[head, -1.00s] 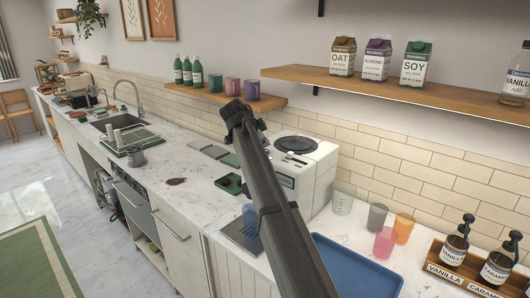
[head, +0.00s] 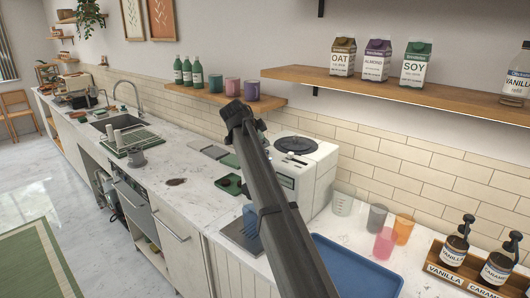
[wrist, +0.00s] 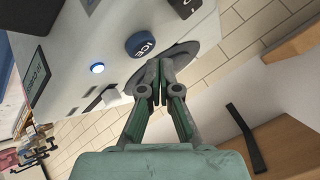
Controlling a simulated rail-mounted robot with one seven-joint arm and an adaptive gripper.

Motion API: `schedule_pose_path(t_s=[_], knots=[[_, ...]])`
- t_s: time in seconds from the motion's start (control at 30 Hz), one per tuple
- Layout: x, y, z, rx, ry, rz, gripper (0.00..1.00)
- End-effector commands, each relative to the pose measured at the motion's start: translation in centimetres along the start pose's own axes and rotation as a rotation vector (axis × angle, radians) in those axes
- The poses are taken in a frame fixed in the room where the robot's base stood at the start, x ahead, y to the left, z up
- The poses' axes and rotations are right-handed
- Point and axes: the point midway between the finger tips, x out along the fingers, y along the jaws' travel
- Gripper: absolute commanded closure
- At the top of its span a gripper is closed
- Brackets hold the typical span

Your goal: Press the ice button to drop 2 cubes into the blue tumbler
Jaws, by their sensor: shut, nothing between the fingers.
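The white ice machine (head: 318,180) stands on the counter against the tiled wall. In the wrist view its front panel shows a round dark blue button marked ICE (wrist: 141,44). A small round blue light (wrist: 97,68) glows beside it, and a dark display (wrist: 38,80) with light lettering is at the left. My gripper (wrist: 158,66) is shut and empty, its tips just beside the ICE button in the picture; I cannot tell whether they touch. The blue tumbler (head: 249,214) stands on the dark drip grate (head: 236,234), partly hidden behind my arm.
A blue tray (head: 362,272) lies on the counter to the right. Clear, grey, pink and orange cups (head: 402,229) stand behind it. Wooden shelves with cartons (head: 415,65) and mugs (head: 250,90) hang above. Syrup bottles (head: 455,247) stand at the far right.

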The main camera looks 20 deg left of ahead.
Motion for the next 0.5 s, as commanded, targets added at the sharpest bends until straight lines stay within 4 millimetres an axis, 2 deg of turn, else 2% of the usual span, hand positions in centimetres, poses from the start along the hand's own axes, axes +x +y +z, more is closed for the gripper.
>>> schedule_pose_path(t_s=[0.5], knots=[[0.59,0.43,0.43,0.0,0.0,0.0,1.0]])
